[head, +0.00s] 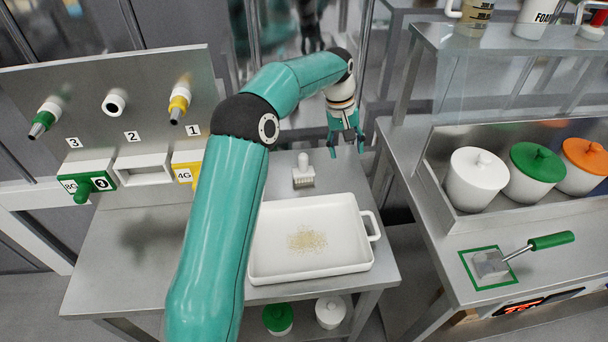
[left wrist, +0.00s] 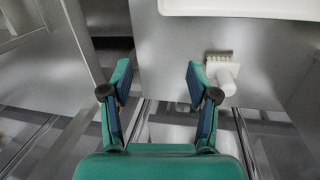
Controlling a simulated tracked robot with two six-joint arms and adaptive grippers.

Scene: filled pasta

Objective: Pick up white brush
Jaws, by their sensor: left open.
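The white brush (head: 303,172) lies on the metal table behind the white tray, its handle pointing away from the tray and its bristles toward it. It also shows in the left wrist view (left wrist: 224,72), just beyond the right-hand finger. My left gripper (head: 346,146) is open and empty, to the right of the brush and apart from it. In the left wrist view the two fingers (left wrist: 160,85) stand wide apart with nothing between them. My right gripper is not in view.
The white tray (head: 350,262) with crumbs in it stands at the table's front. A scraper with a green handle (head: 550,240) and lidded pots (head: 474,184) are on the right counter. A panel with numbered nozzles (head: 120,130) stands at the left. A gap separates table and counter.

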